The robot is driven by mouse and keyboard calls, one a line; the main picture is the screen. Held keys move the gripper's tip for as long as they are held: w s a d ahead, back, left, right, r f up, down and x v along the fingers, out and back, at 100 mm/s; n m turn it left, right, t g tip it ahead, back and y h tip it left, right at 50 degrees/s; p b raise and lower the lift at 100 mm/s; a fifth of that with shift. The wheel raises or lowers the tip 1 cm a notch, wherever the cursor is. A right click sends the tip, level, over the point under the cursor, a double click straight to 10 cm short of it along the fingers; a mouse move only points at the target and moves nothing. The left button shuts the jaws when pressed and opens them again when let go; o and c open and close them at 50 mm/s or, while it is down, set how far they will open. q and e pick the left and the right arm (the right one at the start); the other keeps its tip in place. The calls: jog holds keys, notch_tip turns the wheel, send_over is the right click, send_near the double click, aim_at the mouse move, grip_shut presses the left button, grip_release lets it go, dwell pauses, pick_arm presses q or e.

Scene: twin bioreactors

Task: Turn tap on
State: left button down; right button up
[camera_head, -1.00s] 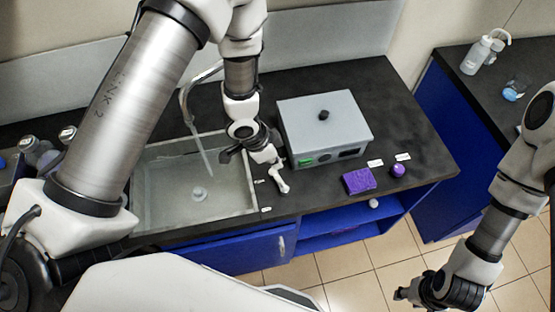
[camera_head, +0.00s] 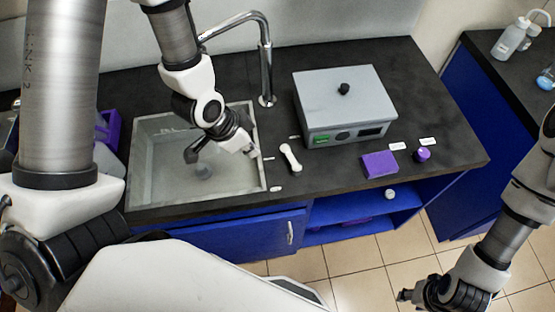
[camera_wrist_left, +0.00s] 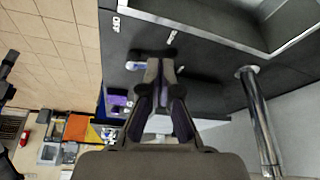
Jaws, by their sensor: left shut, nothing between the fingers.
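The chrome tap (camera_head: 265,60) stands behind the sink's right side; its spout runs left behind my left arm. A white lever handle (camera_head: 290,158) lies on the black counter right of the sink; in the left wrist view my fingers partly cover a white piece (camera_wrist_left: 135,66) that looks like it. The tap post shows at right there (camera_wrist_left: 259,120). My left gripper (camera_head: 252,150) is shut and empty, over the sink's right edge, left of the handle; its fingertips (camera_wrist_left: 161,62) point toward the counter. My right gripper (camera_head: 405,296) hangs low over the floor; its jaw state is unclear.
The sink (camera_head: 150,178) has a drain; my left arm hides part of it. A grey box (camera_head: 340,95) stands right of the handle. Small white labels (camera_head: 277,189) mark the counter.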

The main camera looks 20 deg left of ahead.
aim_at(291, 161)
pick_arm(q)
jog(key=x, duration=0.7)
jog(key=shift+a+f, duration=0.15)
jog(key=shift+f, duration=0.15)
jog(key=shift+w+d+r+p, duration=0.1)
jog(key=shift+w+d+p, duration=0.8)
jog(key=shift+w+p, duration=0.3)
jog(key=shift+w+d, duration=0.35)
jog(key=shift+d, duration=0.15)
jog(key=shift+f, duration=0.2)
pick_arm(e)
jog(key=shift+a+r, duration=0.1)
jog(key=shift+r, duration=0.3)
pick_arm(q)
jog(key=shift+w+a, duration=0.1)
